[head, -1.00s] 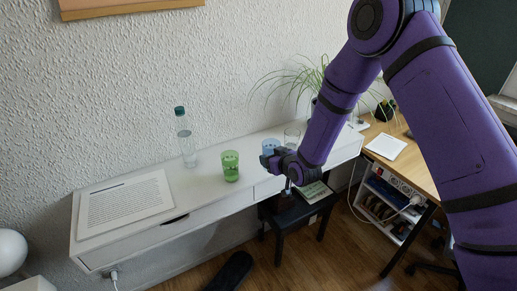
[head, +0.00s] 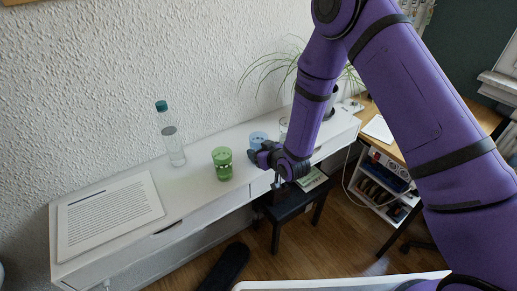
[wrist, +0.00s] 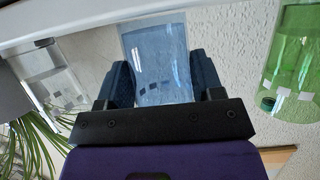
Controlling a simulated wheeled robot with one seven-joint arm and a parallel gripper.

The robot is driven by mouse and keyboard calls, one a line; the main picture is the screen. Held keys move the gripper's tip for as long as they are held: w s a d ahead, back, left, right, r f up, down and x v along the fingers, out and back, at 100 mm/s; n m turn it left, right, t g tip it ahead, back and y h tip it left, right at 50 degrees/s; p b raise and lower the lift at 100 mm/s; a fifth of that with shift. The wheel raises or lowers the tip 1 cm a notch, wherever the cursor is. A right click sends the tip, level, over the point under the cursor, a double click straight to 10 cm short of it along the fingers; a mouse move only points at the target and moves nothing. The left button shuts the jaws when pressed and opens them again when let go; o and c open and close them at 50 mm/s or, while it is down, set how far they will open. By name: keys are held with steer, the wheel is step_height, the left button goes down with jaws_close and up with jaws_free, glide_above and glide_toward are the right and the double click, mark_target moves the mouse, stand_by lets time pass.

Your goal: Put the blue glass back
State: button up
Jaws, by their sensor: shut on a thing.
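The blue glass (wrist: 157,55) stands between the two fingers of my gripper (wrist: 163,85) in the wrist view, and the gripper is shut on it. The wrist picture is upside down, with the white shelf edge at the top. In the head view the blue glass (head: 258,138) shows behind my gripper (head: 264,155), at the white piano-like shelf (head: 190,200). My gripper partly hides its lower part, so I cannot tell whether its base touches the top.
A green glass (head: 223,163) stands left of the blue one, and a clear bottle (head: 172,147) farther left. A clear glass (wrist: 50,72) stands on the other side. Paper sheets (head: 108,215) lie at the left end. A plant (head: 275,65) is behind my arm.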

steer(key=shift+f, duration=0.2)
steer(key=o, duration=1)
steer(key=shift+o, duration=0.2)
steer(key=shift+r, duration=0.1)
steer(key=shift+s+r, duration=0.1)
steer(key=shift+r, duration=0.05)
steer(key=v, duration=1.1)
steer(key=shift+s+d, duration=0.25)
steer(key=shift+d, duration=0.05)
steer(key=shift+r, duration=0.15)
